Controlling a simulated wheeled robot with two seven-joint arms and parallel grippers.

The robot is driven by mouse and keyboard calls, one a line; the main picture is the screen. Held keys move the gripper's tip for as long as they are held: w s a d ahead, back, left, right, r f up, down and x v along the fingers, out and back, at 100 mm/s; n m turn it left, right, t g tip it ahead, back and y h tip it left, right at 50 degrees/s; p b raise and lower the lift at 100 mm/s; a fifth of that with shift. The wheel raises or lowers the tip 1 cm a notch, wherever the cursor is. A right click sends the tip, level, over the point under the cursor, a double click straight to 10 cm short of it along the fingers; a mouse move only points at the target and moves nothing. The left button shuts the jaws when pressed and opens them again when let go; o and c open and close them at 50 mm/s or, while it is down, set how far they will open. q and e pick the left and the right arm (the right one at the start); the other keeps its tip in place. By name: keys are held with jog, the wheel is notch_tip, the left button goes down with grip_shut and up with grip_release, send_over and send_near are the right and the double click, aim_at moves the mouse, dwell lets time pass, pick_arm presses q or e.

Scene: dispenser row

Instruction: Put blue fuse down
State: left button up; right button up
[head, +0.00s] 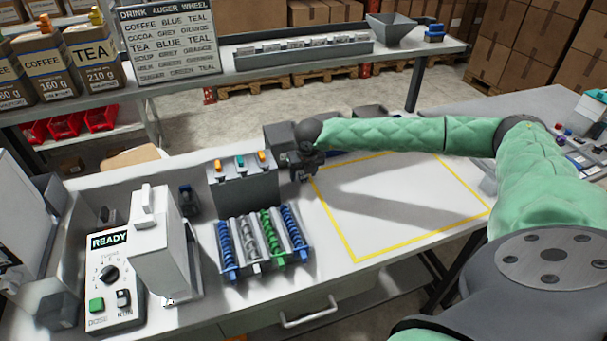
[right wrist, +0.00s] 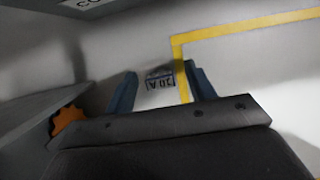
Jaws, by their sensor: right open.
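In the head view my right gripper (head: 303,170) is low over the table, beside the grey block, and hides the fuse. My left gripper is not in view.
The grey block (head: 243,190) with orange and teal pieces stands left of my right gripper. In front is a rack of blue, grey and green augers (head: 262,245). A white machine marked READY (head: 112,285) stands farther left. The yellow-outlined area (head: 400,205) is clear.

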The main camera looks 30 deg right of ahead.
jog(key=shift+f, duration=0.2)
jog(key=shift+c, duration=0.4)
jog(key=c, duration=1)
jog(key=shift+c, duration=0.2)
jog(key=shift+r, duration=0.1)
